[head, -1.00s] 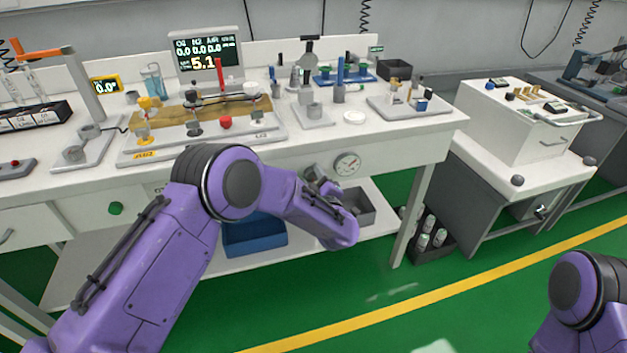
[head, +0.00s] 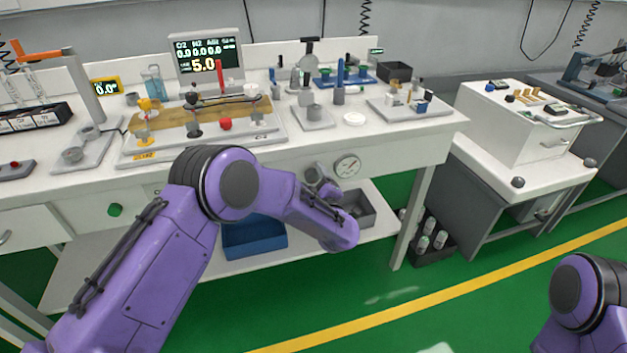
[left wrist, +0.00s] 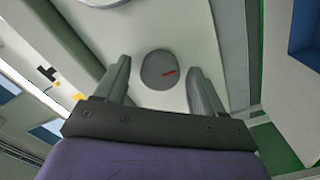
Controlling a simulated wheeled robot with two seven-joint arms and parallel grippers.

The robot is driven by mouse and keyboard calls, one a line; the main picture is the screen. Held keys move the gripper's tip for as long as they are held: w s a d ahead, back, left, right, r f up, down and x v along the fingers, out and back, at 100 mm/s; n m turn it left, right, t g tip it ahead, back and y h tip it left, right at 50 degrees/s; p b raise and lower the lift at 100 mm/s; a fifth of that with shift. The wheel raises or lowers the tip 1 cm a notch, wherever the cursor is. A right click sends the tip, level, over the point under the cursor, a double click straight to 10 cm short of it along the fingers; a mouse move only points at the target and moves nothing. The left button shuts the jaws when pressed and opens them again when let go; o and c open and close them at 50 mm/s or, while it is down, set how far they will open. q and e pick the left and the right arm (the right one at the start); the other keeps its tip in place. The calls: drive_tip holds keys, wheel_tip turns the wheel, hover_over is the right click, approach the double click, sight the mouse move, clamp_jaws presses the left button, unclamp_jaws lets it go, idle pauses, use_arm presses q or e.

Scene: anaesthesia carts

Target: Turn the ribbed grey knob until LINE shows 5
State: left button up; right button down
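The display (head: 205,55) at the back of the bench shows a large yellow 5.0 and smaller white zeros above; the small label beside the 5.0 is hard to read. The ribbed grey knob (left wrist: 158,70), with a red mark line, shows in the left wrist view on the pale bench front. My left gripper (head: 322,183) is at the bench front, left of a round dial gauge (head: 347,166). In the left wrist view its two fingers (left wrist: 158,80) stand on either side of the knob, with visible gaps. In the head view the gripper largely hides the knob. My right gripper is out of view.
A green knob (head: 115,210) sits on the bench front to the left. A manifold board with a red knob (head: 225,124) stands above on the bench top. A blue bin (head: 253,238) and grey bin (head: 358,208) are on the lower shelf.

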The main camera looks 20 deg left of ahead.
use_arm(q)
drive_tip(key=v, duration=1)
drive_tip(key=shift+s+d, duration=0.2)
drive_tip(key=s+a+f+m+g+h+p, duration=0.25)
drive_tip(key=s+f+m, duration=0.2)
drive_tip(key=f, duration=0.25)
drive_tip(key=s+a+f+m+g+h+p, duration=0.1)
drive_tip(key=s+a+f+m+h, duration=0.1)
drive_tip(key=s+f+m+h, duration=0.3)
drive_tip(key=s+a+f+g+p, duration=0.1)
drive_tip(key=s+a, duration=0.3)
drive_tip(key=s, duration=0.5)
drive_tip(key=s+a+f+m+g+p, duration=0.1)
drive_tip(key=s+a+f+g+p, duration=0.1)
drive_tip(key=s, duration=0.7)
drive_tip(key=s+a+f+g+p, duration=0.2)
drive_tip(key=s+a+g, duration=0.3)
drive_tip(key=s, duration=0.5)
drive_tip(key=shift+a+f+y, duration=0.4)
drive_tip(key=shift+y, duration=0.05)
